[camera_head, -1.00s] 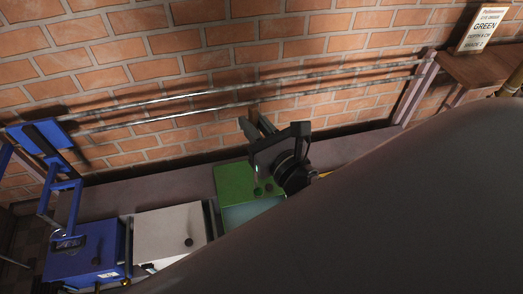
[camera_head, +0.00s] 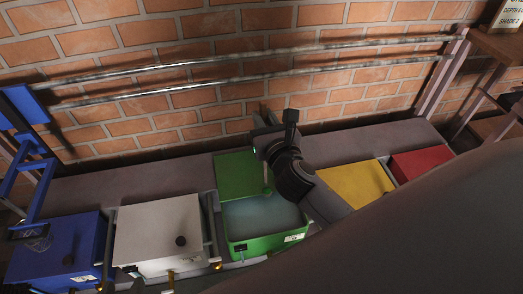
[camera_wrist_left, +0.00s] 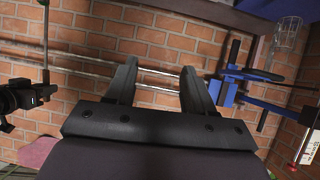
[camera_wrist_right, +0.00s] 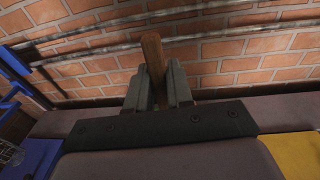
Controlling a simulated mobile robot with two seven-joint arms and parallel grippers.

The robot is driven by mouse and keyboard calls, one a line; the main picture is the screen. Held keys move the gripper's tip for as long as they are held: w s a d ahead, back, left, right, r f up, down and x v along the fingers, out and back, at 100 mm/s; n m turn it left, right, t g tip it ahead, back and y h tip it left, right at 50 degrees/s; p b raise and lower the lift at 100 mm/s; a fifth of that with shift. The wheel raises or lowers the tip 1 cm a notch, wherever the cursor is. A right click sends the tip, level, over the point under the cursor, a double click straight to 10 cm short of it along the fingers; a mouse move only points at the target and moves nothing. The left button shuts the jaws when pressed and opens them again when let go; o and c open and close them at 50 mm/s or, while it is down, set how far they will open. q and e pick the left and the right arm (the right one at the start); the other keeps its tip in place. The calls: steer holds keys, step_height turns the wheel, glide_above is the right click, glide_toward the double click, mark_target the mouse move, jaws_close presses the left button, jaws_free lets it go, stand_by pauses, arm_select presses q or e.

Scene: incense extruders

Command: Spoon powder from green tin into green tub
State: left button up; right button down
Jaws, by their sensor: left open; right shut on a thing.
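The green tub (camera_head: 243,250) stands open on the ledge in the head view, its lid (camera_head: 237,172) raised at the back and a dull blue-grey surface inside. My right gripper (camera_head: 268,138) is above the back of the tub. It is shut on a brown wooden handle (camera_wrist_right: 153,60), which stands between its fingers. A thin stem (camera_head: 266,178) hangs below it over the tub, seemingly the spoon; whether it carries powder is unclear. My left gripper (camera_wrist_left: 160,85) is open and empty, off the head view. I cannot make out the green tin.
A white tub (camera_head: 150,225) and blue tub (camera_head: 60,245) stand to the left, yellow (camera_head: 355,185) and red (camera_head: 422,163) ones to the right, all covered. A blue frame (camera_head: 20,165) rises at the far left. Metal rails (camera_head: 250,80) run along the brick wall.

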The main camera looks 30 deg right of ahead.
mark_target(267, 191)
arm_select(q)
step_height(267, 191, down, 7)
steer(key=w+d+m+t+h+b, duration=0.1)
steer(key=d+t+h+b, duration=0.1)
steer(key=b, duration=1.8)
steer(key=shift+d+t, duration=0.4)
steer(key=shift+t, duration=0.1)
arm_select(e)
steer(key=w+f, duration=0.2)
steer(key=f, duration=1)
steer(key=w+d+f+m+h, duration=0.1)
steer(key=f, duration=1.2)
steer(key=shift+w+g, duration=0.35)
steer(key=shift+g, duration=0.05)
arm_select(q)
steer(key=shift+r, duration=0.1)
arm_select(e)
steer(key=shift+d, duration=0.1)
